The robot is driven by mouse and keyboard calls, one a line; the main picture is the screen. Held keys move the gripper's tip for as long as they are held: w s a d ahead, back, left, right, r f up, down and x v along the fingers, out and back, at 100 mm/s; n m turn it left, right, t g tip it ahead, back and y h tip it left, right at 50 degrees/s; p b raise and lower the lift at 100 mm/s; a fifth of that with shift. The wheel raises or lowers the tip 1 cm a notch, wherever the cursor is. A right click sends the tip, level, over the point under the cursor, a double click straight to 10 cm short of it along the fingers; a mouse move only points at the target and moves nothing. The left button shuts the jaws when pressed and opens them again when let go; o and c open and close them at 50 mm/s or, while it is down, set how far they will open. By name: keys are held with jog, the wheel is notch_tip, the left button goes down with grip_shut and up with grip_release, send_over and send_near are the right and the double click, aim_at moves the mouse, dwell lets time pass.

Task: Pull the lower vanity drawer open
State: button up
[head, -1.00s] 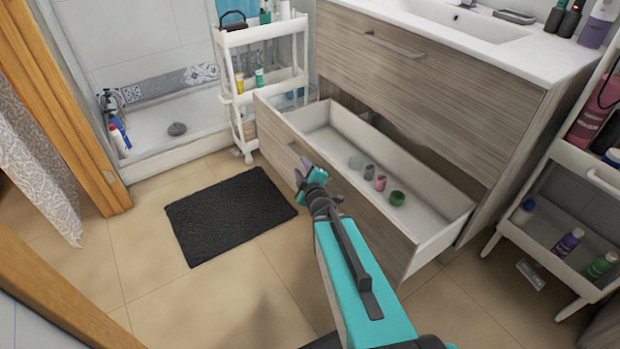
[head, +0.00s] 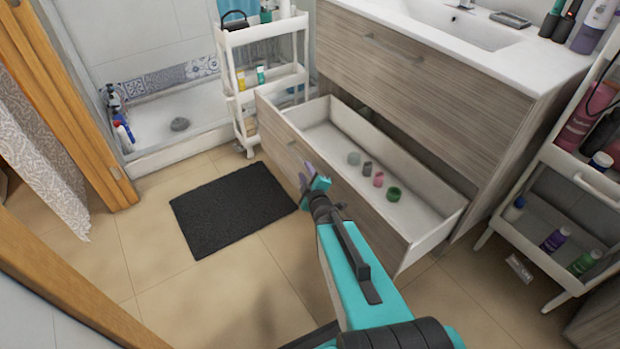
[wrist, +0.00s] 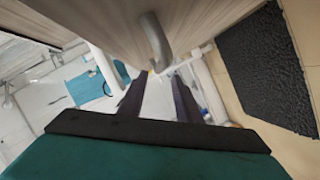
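The lower vanity drawer (head: 440,230) stands pulled well out from the wood-grain vanity, its white inside exposed. Several small cups or jars sit in it, including a green one (head: 393,194) and a pink one (head: 378,180). My gripper (head: 314,178) is at the outer face of the drawer front. In the wrist view the metal drawer handle (wrist: 156,40) is close by, its near end in line with the gap between my two dark fingers (wrist: 158,88). The fingers are apart, with no clear contact on the handle. The handle is mostly hidden in the head view.
The upper drawer (head: 420,80) is shut. A white cart (head: 590,180) with bottles stands at the right, another shelf cart (head: 243,80) at the back left. A dark mat (head: 232,210) lies on the tiled floor, which is clear around it.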

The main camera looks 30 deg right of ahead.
jog(key=shift+p+v, duration=2.8)
jog(key=shift+p, duration=1.15)
jog(key=shift+a+r, duration=0.1)
